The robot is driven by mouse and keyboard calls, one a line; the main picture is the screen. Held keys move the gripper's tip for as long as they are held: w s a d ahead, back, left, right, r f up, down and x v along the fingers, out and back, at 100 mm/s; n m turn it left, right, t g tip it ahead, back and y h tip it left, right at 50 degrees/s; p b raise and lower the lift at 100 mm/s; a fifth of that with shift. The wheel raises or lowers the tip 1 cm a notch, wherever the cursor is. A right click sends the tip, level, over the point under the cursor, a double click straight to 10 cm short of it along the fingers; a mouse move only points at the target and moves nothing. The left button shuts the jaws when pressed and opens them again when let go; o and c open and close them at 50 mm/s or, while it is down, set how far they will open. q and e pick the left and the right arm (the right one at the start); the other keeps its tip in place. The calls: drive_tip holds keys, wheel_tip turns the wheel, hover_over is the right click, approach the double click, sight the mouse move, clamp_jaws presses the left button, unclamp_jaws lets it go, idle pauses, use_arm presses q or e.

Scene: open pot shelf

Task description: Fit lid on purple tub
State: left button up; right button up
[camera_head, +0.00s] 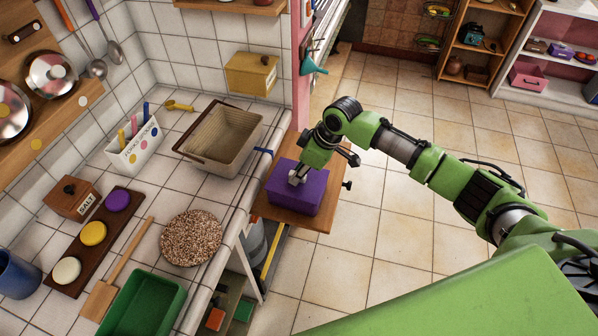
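The purple tub (300,198) stands on a small wooden shelf board at the end of the tiled counter. Its top looks covered by a flat purple surface, which may be the lid; I cannot tell whether it is fully seated. My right gripper (299,177) reaches down from the right onto the top of the purple tub. Small pale grey parts show at its tip, against the purple top. The wrist hides the far edge of the tub, and I cannot tell whether the fingers are shut. My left gripper is not in view.
The wooden board (318,216) has a little bare room around the tub. A beige basin (222,140), a speckled round mat (191,238) and a green tub (146,305) are on the counter to the left. A yellow box (251,73) is against the wall. Open floor lies right.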

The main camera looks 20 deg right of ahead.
drive_tip(key=shift+s+f, duration=0.1)
drive_tip(key=shift+f, duration=0.1)
drive_tip(key=v, duration=1.2)
drive_tip(key=shift+r, duration=0.15)
drive_tip(key=shift+a, duration=0.1)
